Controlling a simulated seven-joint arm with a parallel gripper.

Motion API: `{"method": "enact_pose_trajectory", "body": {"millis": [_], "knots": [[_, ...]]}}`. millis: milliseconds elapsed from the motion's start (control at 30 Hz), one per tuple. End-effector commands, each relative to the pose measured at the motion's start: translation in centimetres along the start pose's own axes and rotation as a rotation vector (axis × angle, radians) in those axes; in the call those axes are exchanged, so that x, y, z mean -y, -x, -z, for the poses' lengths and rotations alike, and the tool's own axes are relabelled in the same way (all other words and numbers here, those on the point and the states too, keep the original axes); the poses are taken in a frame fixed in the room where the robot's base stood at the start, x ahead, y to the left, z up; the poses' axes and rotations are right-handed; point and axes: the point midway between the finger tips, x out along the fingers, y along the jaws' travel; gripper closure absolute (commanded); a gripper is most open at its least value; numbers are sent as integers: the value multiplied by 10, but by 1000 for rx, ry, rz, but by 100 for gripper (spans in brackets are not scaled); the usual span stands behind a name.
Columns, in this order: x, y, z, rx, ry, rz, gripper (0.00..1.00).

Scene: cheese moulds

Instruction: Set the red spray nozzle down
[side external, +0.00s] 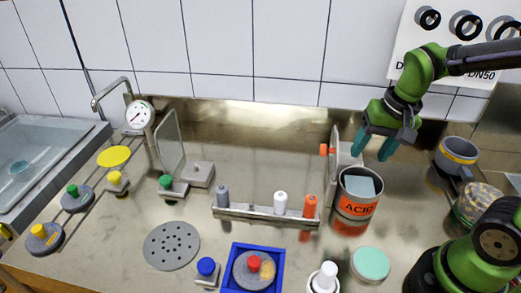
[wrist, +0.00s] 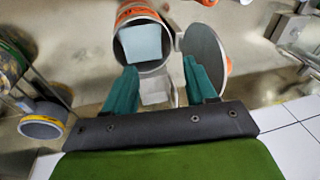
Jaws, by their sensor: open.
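An orange-red nozzle-like piece (side external: 311,206) stands upright at the right end of a metal rack (side external: 262,213), beside a white one (side external: 281,203) and a grey one (side external: 222,196). A second orange-red piece (side external: 327,149) juts sideways from an upright plate (side external: 334,165). I cannot tell for certain which is the red spray nozzle. My gripper (side external: 376,147) is open and empty, above and behind the ACID can (side external: 356,207), right of both pieces. In the wrist view its teal fingers (wrist: 160,80) are apart with nothing held between them.
The can holds a pale blue block (wrist: 141,43). A blue tray (side external: 230,280) with a red-knobbed mould stands in front. A grey cup (side external: 457,156) and a jar (side external: 478,205) are at right. The bench behind the rack is largely clear.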

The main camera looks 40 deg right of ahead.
Motion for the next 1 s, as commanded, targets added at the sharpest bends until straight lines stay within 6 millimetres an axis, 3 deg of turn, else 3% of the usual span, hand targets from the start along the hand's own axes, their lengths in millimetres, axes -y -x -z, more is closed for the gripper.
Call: {"method": "enact_pose_trajectory", "body": {"millis": [100,333,1000], "knots": [[8,32,-16,-111,121,130,44],[15,65,-37,-265,280,279,44],[16,71,-41,-298,312,306,44]]}}
